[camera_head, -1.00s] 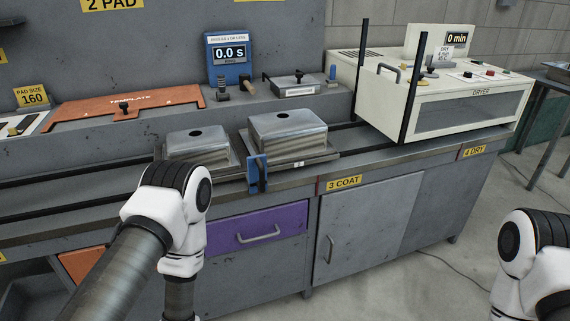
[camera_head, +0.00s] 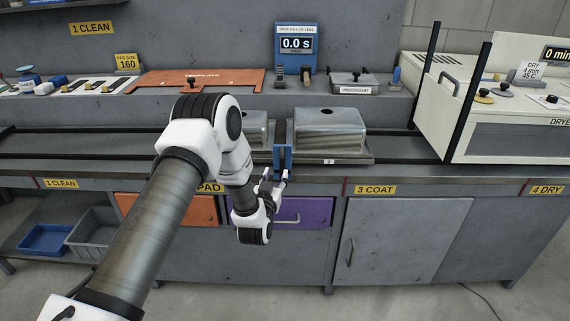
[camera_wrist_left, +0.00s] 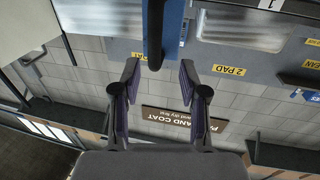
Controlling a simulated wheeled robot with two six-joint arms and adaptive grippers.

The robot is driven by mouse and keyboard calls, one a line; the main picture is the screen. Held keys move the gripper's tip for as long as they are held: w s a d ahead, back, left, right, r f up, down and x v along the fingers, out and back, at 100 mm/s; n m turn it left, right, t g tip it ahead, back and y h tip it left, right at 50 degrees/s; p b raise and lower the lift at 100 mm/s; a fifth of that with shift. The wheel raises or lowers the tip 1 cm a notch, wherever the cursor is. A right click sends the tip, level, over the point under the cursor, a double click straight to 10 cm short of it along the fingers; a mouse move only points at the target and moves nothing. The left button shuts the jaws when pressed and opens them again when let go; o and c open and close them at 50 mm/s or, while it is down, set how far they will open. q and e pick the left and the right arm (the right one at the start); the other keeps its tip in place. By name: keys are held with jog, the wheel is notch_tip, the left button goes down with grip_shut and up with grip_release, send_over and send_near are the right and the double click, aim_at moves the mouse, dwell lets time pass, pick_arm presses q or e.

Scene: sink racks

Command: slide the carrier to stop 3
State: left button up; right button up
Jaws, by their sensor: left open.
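The carrier (camera_head: 352,160) is a flat metal plate on the dark rails, bearing upturned steel sinks. One sink (camera_head: 330,128) shows clearly; the other (camera_head: 256,130) is partly hidden behind my left arm. A blue upright plate (camera_head: 289,158) with a dark handle stands at the carrier's front. My left gripper (camera_head: 272,183) is just below and in front of it, open. In the left wrist view the dark handle (camera_wrist_left: 155,35) lies beyond the open fingertips (camera_wrist_left: 158,76), roughly in line with the gap. The 3 COAT label (camera_head: 375,190) is to the carrier's right.
A cream dryer (camera_head: 500,110) stands at the right, with black posts near the rails. The 1 CLEAN label (camera_head: 61,184) is left and the 4 DRY label (camera_head: 546,189) right. An orange template (camera_head: 190,80) and blue timer (camera_head: 297,45) are behind. The rail looks clear between carrier and posts.

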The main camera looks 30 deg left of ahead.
aim_at(283, 166)
pick_arm(q)
jog(key=x, duration=0.6)
jog(key=shift+w+d+r+p, duration=0.1)
jog(key=shift+w+d+p, duration=0.05)
jog(key=shift+d+p, duration=0.3)
jog(key=shift+w+a, duration=0.15)
jog(key=shift+a, duration=0.15)
jog(key=shift+d, duration=0.15)
grip_shut()
pick_arm(e)
jog(key=shift+d+r, duration=0.2)
jog(key=shift+r, duration=0.15)
pick_arm(q)
jog(key=shift+d, duration=0.1)
pick_arm(e)
jog(key=shift+f, duration=0.15)
